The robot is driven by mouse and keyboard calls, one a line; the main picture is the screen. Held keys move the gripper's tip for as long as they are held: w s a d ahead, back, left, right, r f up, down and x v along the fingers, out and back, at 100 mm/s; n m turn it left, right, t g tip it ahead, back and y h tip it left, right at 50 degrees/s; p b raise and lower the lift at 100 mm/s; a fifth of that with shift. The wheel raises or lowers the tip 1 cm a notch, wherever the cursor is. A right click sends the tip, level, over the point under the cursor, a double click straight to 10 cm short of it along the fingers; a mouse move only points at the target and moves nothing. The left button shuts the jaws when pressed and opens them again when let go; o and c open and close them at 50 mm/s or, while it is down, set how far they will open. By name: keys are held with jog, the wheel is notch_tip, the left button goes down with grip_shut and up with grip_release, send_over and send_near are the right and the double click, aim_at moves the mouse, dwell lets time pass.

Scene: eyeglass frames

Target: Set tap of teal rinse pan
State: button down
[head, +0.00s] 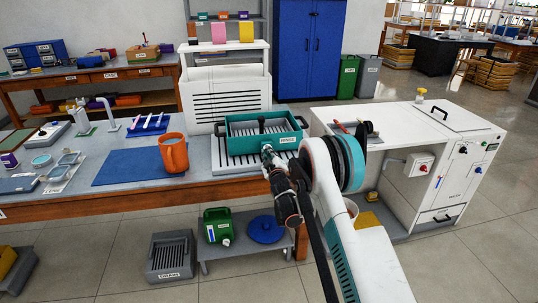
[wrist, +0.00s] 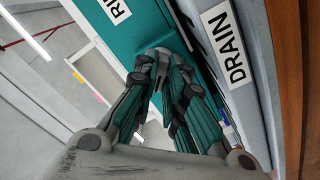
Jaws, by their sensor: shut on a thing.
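The teal rinse pan (head: 244,149) stands on a grey slatted drain rack (head: 228,164) at the table's right end, with a black upright handle rising from inside it. Its teal front wall (wrist: 133,42) fills the upper middle of the wrist view, beside a label starting "RI". My gripper (head: 267,152) is at the pan's front wall. In the wrist view, my gripper's fingers (wrist: 163,58) are closed together close against the teal wall.
A grey edge labelled DRAIN (wrist: 227,48) runs close beside the fingers. An orange mug (head: 174,154) stands left of the pan on a blue mat (head: 120,168). A white cabinet (head: 432,165) stands to the right. A low bench (head: 240,243) holds a green canister (head: 217,225).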

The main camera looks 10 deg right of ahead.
jog(key=c, duration=1.7)
grip_release()
jog(key=shift+o, duration=0.2)
jog(key=s, duration=1.2)
